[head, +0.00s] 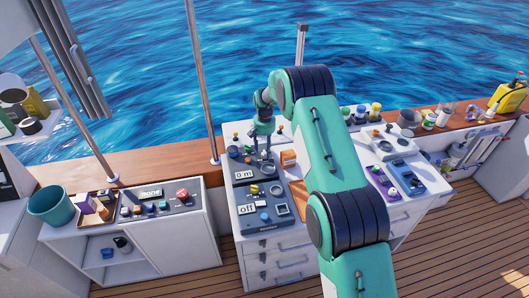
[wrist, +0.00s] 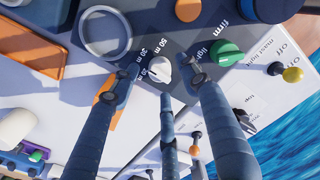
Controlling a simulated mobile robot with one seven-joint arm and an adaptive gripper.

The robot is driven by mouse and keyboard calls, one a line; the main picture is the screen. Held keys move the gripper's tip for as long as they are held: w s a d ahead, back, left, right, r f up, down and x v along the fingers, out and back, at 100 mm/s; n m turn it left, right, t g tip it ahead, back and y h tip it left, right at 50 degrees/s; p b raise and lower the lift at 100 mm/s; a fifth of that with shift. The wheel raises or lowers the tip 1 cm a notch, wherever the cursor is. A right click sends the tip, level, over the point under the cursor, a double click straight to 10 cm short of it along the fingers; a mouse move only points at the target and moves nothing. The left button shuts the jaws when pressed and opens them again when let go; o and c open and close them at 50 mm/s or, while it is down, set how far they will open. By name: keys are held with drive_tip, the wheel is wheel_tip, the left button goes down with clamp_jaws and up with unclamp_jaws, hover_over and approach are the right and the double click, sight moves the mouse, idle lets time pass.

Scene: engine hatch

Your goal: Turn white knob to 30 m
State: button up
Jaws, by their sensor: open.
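The white knob (wrist: 159,70) sits on a dark panel in the wrist view. Printed distance labels, including 50 m and 20 m, stand on its left side. Which label it points to is hard to tell. My gripper (wrist: 164,82) is open. Its fingers reach in around the knob, one on each side and one below, with gaps visible. The knob is hidden there by the gripper.
A green knob (wrist: 226,52) with light and firm labels is close right of the fingers. A yellow knob (wrist: 292,75) stands farther right. A large pale ring (wrist: 105,34) lies left.

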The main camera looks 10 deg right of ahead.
wheel_tip(320, 180, up, 10)
drive_tip(key=shift+f, duration=0.15)
idle(0.3)
idle(0.4)
wheel_tip(320, 180, up, 16)
drive_tip(key=t+b, duration=0.1)
drive_tip(key=b, duration=0.2)
hover_over(265, 152)
drive_tip(key=s, duration=0.9)
drive_tip(key=s+a+r+n+t+b, duration=0.1)
drive_tip(key=s+r, duration=0.4)
drive_tip(key=s, duration=0.3)
drive_tip(key=s+r+t+b, duration=0.1)
drive_tip(key=s+r, duration=0.4)
drive_tip(key=s, duration=0.2)
drive_tip(key=s+r+n+t+b, duration=0.1)
drive_tip(key=s+r+b, duration=0.2)
drive_tip(key=s, duration=1.6)
drive_tip(key=s+f+b, duration=0.1)
drive_tip(key=s+f, duration=0.2)
drive_tip(key=s, duration=0.5)
drive_tip(key=s+f+n+t+b, duration=0.1)
drive_tip(key=s+f, duration=0.2)
drive_tip(key=s, duration=0.5)
drive_tip(key=shift+s+a+f+t, duration=0.2)
drive_tip(key=shift+s+a+t, duration=0.1)
drive_tip(key=shift+s+a, duration=0.15)
